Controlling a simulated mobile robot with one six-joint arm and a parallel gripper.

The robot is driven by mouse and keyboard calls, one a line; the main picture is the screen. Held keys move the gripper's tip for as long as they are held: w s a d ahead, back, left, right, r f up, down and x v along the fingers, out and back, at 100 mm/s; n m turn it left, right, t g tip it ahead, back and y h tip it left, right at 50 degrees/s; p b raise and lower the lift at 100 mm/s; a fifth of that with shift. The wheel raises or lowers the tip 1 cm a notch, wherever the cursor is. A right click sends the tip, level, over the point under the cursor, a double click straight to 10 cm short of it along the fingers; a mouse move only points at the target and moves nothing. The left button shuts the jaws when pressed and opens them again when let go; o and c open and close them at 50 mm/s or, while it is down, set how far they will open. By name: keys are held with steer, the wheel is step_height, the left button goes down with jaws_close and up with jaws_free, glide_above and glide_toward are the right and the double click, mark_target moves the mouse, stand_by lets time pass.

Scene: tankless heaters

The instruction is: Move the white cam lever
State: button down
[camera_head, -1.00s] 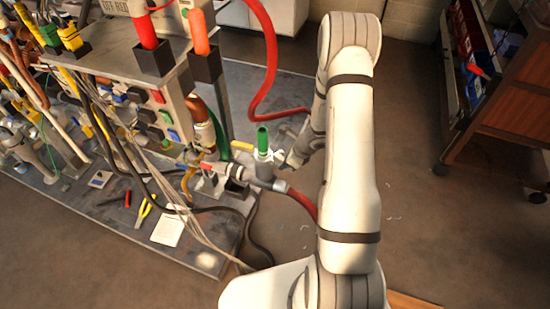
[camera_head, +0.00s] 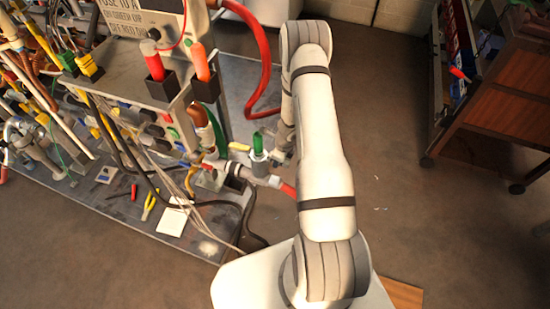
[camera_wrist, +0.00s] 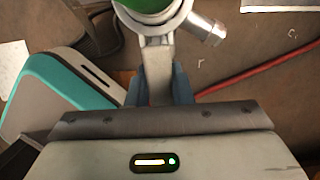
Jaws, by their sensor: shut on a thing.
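The white cam lever (camera_wrist: 157,72) shows in the wrist view as a pale bar running down from a round grey fitting with a green top (camera_wrist: 150,8). My gripper (camera_wrist: 158,88) is shut on the lever, with one dark blue finger on each side of it. In the head view the grey coupling with its green upper part (camera_head: 258,150) stands at the bench's right end. My gripper (camera_head: 281,157) is just right of it, partly hidden by my arm. The lever cannot be made out clearly there.
The bench (camera_head: 120,205) at left holds pipes, cables, pliers and a paper sheet. A wooden cart (camera_head: 500,110) stands at right. The floor between is clear.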

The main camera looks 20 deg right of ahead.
steer(key=shift+d, duration=0.15)
steer(key=c, duration=1.3)
jaws_free()
steer(key=shift+p+v, duration=1.05)
steer(key=shift+v, duration=2.85)
